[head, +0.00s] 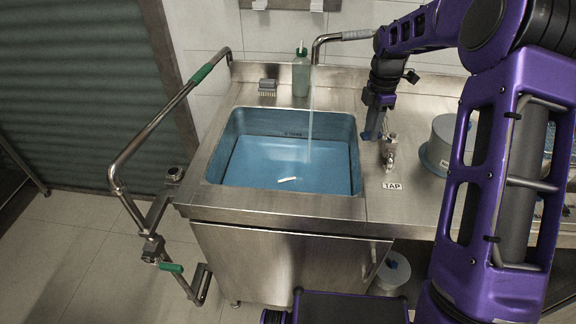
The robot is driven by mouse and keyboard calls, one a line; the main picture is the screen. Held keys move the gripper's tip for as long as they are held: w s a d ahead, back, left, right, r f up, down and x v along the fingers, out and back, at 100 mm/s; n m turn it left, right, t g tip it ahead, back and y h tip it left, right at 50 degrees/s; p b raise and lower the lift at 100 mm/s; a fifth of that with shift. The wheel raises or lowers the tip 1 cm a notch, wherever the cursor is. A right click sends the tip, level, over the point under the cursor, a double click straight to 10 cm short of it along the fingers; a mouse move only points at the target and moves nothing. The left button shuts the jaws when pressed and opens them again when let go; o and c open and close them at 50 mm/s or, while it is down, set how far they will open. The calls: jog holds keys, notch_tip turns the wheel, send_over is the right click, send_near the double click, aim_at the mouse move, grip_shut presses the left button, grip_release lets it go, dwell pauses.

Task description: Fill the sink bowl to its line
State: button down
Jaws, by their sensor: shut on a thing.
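The sink bowl (240,122) is a square steel basin holding blue-looking water (255,165). A stream of water (310,115) falls from the spout (315,50) into it. A small dark mark (294,134) shows on the back wall, close to the water's far edge; the exact gap is too small to tell. My gripper (373,132) is right of the bowl, pointing down and shut at the tap valve (390,152), behind the TAP label (392,186). It appears to hold the tap lever, which is mostly hidden by the fingers.
A small white piece (287,180) lies at the water. A bent rail (150,135) with green grips is left of the counter. A lidded bucket (392,272) sits below.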

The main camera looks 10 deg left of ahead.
dwell(0.4)
jog(key=w+m, duration=0.2)
jog(key=m, duration=0.1)
jog(key=shift+w+a+m, duration=0.1)
jog(key=shift+a+m, duration=0.05)
jog(key=shift+m, duration=0.15)
jog(key=shift+c, duration=0.7)
grip_release()
notch_tip(320, 180, up, 8)
dwell(0.5)
